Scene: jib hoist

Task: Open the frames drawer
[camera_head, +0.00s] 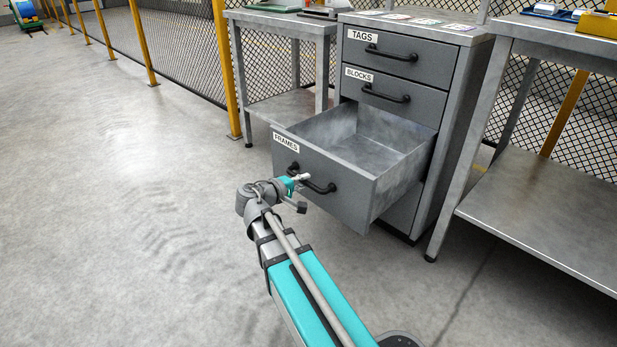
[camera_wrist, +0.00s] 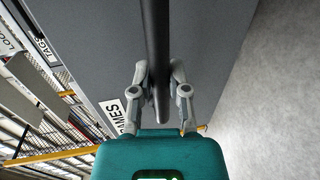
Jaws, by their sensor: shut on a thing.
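The frames drawer (camera_head: 352,190) is the large lower drawer of a grey cabinet and stands well pulled out. Its inside looks empty from here. Its front bears a FRAMES label (camera_head: 286,142), which also shows in the wrist view (camera_wrist: 118,114). Its black bar handle (camera_head: 325,188) runs across the front, and in the wrist view the handle (camera_wrist: 155,45) passes between my fingers. My gripper (camera_head: 300,179) is at the drawer front, shut on this handle; in the wrist view both fingers of my gripper (camera_wrist: 160,92) flank the bar.
Above are the closed TAGS drawer (camera_head: 385,55) and the closed BLOCKS drawer (camera_head: 385,95). A metal table (camera_head: 280,22) stands left of the cabinet and a workbench (camera_head: 570,40) stands right. A mesh fence with yellow posts (camera_head: 143,45) runs behind. The floor at the left is clear.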

